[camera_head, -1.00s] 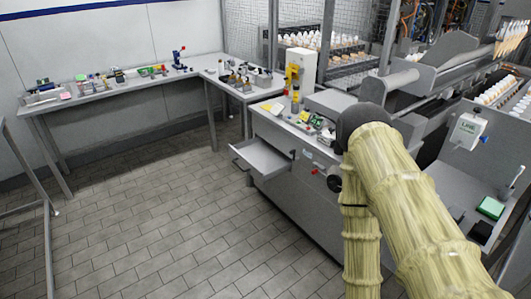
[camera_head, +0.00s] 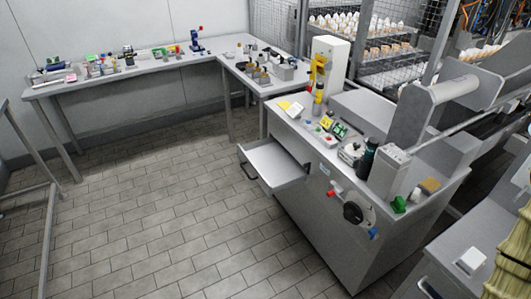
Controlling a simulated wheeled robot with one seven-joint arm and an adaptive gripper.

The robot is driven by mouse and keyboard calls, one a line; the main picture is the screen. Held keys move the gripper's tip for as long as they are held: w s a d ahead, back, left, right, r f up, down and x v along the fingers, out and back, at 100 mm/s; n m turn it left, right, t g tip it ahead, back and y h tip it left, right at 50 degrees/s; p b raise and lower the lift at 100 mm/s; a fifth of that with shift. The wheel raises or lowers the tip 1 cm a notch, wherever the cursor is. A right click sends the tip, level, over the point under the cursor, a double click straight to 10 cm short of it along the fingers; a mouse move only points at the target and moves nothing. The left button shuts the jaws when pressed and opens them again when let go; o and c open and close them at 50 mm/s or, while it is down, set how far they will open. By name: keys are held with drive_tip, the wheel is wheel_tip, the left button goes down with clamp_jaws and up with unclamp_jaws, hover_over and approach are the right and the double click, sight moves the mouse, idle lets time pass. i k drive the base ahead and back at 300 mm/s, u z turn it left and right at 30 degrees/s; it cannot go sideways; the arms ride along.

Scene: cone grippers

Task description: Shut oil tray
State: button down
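The oil tray, a grey drawer-like tray (camera_head: 277,164), sticks out of the left side of the grey machine cabinet (camera_head: 315,225). It is pulled open, and its inside looks empty. A dark handle (camera_head: 249,171) is on its outer end. My gripper is not in view. Only a piece of my yellow-sleeved arm shows at the lower right edge, well away from the tray.
A valve or hose fitting (camera_head: 357,213) and a red knob (camera_head: 334,193) stick out of the cabinet front. Workbenches with small tools (camera_head: 125,69) line the back wall. A metal frame stands at the left. The tiled floor (camera_head: 165,225) before the tray is clear.

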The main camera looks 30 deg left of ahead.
sight(274, 168)
drive_tip(key=u, duration=0.25)
drive_tip(key=i, duration=0.8)
drive_tip(key=u, duration=1.15)
drive_tip(key=i, duration=0.5)
drive_tip(key=u, duration=0.55)
